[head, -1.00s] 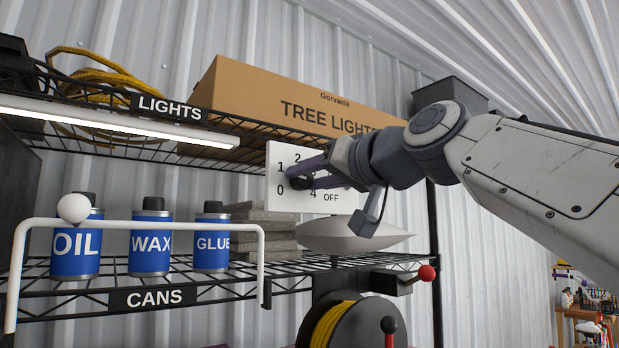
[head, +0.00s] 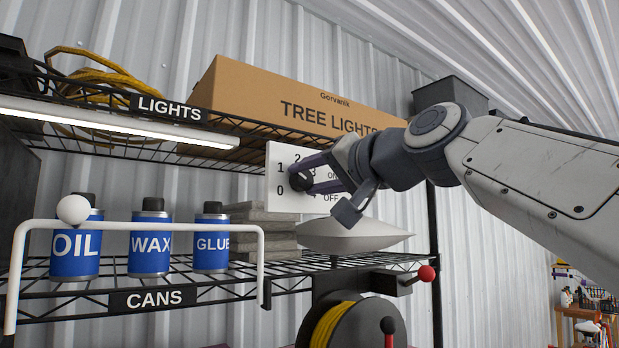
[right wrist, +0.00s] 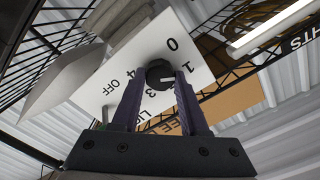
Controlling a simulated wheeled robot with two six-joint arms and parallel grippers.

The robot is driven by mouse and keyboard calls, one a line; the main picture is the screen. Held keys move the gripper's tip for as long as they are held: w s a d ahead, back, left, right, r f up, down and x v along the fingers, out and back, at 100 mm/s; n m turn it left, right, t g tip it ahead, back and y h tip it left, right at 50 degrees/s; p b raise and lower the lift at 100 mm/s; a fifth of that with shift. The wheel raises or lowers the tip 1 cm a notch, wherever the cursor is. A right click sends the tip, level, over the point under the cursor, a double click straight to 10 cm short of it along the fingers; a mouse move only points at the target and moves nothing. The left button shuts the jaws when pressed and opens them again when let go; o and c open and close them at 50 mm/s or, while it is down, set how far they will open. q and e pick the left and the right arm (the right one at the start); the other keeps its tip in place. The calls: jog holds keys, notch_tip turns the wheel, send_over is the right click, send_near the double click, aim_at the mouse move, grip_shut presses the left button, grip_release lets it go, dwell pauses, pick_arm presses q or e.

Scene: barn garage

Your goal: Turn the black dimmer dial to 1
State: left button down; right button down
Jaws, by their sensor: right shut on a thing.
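The black dimmer dial (head: 299,181) sits on a white panel (head: 284,205) with the numbers 0, 1, 2 and 4 and the word OFF visible. My right gripper (head: 301,179) reaches it from the right, its purple fingers shut on either side of the dial. In the right wrist view the dial (right wrist: 158,73) lies between the fingertips. The 0, 3 and 4 show on the panel (right wrist: 92,92). My left gripper is not in view.
A TREE LIGHTS box (head: 290,100) stands on the upper wire shelf above the panel. OIL (head: 76,245), WAX (head: 150,242) and GLUE (head: 211,240) cans stand on the lower shelf at left. A pale tapered object (head: 355,235) lies below my gripper.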

jog(key=shift+r, duration=0.1)
jog(key=shift+c, duration=2.1)
grip_release()
jog(key=shift+s+d+b, duration=0.25)
jog(key=shift+s+b, duration=0.05)
jog(key=b+v, duration=0.4)
jog(key=v, duration=0.5)
jog(key=shift+s+d, duration=0.2)
jog(key=shift+s, duration=0.1)
